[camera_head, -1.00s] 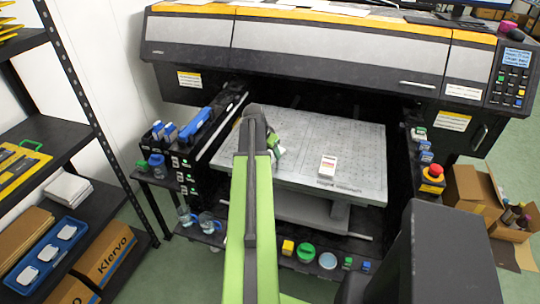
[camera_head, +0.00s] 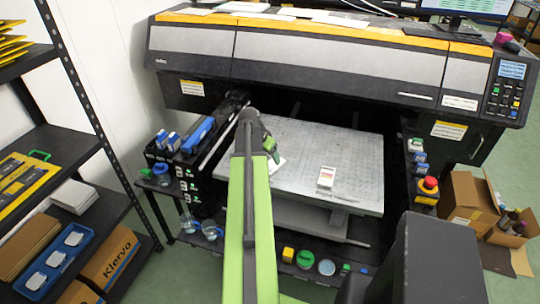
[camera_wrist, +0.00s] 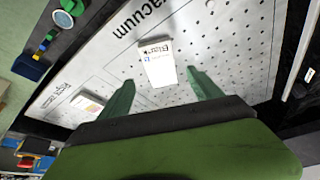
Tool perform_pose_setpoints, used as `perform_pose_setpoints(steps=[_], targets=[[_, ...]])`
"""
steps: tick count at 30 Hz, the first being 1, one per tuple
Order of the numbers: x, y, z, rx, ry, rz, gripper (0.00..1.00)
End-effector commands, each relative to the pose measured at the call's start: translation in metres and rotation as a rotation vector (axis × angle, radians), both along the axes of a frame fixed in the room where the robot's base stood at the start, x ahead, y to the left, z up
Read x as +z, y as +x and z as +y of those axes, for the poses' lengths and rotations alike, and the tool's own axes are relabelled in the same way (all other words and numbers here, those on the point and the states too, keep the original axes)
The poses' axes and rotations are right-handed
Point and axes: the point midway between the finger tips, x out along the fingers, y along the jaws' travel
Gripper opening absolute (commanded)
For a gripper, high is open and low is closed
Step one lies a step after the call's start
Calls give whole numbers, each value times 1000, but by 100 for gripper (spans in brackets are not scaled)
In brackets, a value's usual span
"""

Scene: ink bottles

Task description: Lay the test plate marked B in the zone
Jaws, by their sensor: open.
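My gripper (camera_wrist: 160,78) is open in the wrist view, with its green fingers on either side of the near end of a white plate (camera_wrist: 157,62). That plate has dark and blue print, too small to read surely. My gripper (camera_head: 270,146) hides most of it in the head view. A second white plate with coloured stripes (camera_head: 326,177) lies to the right on the grey perforated bed (camera_head: 340,150). It also shows at the lower left of the wrist view (camera_wrist: 88,103). I cannot tell which plate is marked B. Printed lines and lettering mark the bed.
The printer body (camera_head: 300,60) overhangs the back of the bed. A black rack with bottles (camera_head: 185,150) stands left of it, and a red button (camera_head: 428,184) at its right. Small coloured items (camera_head: 306,258) line the front ledge. The bed around the striped plate is clear.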

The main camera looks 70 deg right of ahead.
Motion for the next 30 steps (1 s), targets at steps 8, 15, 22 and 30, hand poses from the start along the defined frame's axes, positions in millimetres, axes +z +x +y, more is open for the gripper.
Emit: perform_pose_setpoints(steps=[8,15,22,30], targets=[[56,6,20,0,0,0,74],[54,7,21,-1,0,0,74],[53,40,42,83,19,6,74],[43,233,253,774,173,84,74]])
